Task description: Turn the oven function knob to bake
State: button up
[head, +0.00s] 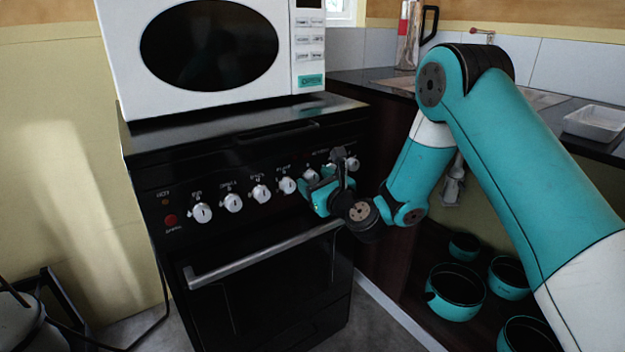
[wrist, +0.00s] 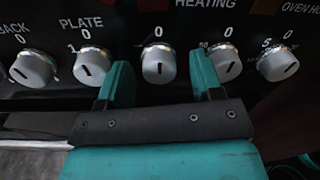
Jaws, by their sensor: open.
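The oven's control panel carries a row of silver knobs. In the wrist view one knob (wrist: 158,65) sits between the two teal fingers of my gripper (wrist: 162,78), with a "0" above it and its dark pointer mark upright. A gap shows on each side of this knob; I cannot tell how deep the fingers reach. My gripper (head: 325,180) is open at the right part of the panel in the head view and hides some knobs there. The knob's name is not readable, so I cannot tell whether it is the function knob.
Neighbouring knobs (wrist: 92,66) and (wrist: 225,62) stand close outside the fingers. The oven door handle (head: 260,255) runs below the panel. A white microwave (head: 205,95) stands on top. Teal pots (head: 455,292) sit under the counter at right.

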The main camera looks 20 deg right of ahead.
jog(key=c, duration=0.9)
